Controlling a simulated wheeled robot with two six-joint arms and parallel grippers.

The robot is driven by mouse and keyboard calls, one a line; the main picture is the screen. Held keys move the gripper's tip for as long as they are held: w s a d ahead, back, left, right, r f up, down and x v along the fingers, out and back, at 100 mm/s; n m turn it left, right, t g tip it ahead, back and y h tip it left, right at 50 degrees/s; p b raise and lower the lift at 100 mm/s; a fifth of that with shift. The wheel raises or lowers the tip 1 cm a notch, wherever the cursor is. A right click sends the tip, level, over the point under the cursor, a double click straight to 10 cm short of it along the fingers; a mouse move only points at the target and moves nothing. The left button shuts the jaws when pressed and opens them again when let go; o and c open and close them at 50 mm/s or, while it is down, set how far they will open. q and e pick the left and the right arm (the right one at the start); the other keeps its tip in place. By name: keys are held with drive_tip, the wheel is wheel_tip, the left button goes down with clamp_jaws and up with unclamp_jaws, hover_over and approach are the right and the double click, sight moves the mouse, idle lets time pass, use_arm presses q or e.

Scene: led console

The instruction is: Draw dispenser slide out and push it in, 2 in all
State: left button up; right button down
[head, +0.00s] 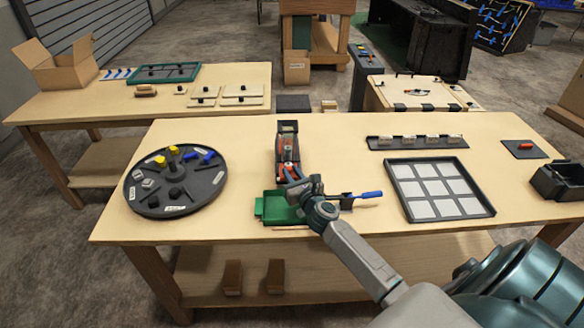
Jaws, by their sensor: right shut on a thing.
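The dispenser (288,131) is a narrow dark and red unit standing upright near the middle of the front table. Its slide is at the near, lower end, mostly covered by my right gripper (291,178). That gripper comes in from the lower right and is shut on the slide. How far the slide stands out of the dispenser cannot be told. A green tray (274,208) lies just in front of the dispenser, below the gripper and partly hidden by my wrist. My left gripper is not in view.
A round dark turntable (136,192) with small parts is at left. A blue-handled tool (368,194) lies right of my wrist. A grid tray (406,191), a dark rack (375,143) and a black bin (560,181) are at right. Tabletop between turntable and dispenser is clear.

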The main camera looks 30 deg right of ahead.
drive_tip(key=s+a, duration=0.1)
drive_tip(key=s, duration=0.1)
drive_tip(key=s+a, duration=0.1)
drive_tip(key=s, duration=0.1)
drive_tip(key=s+a, duration=0.2)
drive_tip(key=shift+s+a+p, duration=0.1)
drive_tip(key=shift+s+p, duration=0.2)
drive_tip(key=shift+s, duration=0.1)
drive_tip(key=shift+s+a, duration=0.1)
drive_tip(key=shift+s, duration=0.05)
drive_tip(key=shift+f, duration=0.2)
drive_tip(key=c, duration=1.3)
unclamp_jaws()
drive_tip(key=shift+o, duration=0.2)
drive_tip(key=shift+s+a+r, duration=0.1)
drive_tip(key=shift+s+r, duration=0.05)
drive_tip(key=shift+r, duration=0.05)
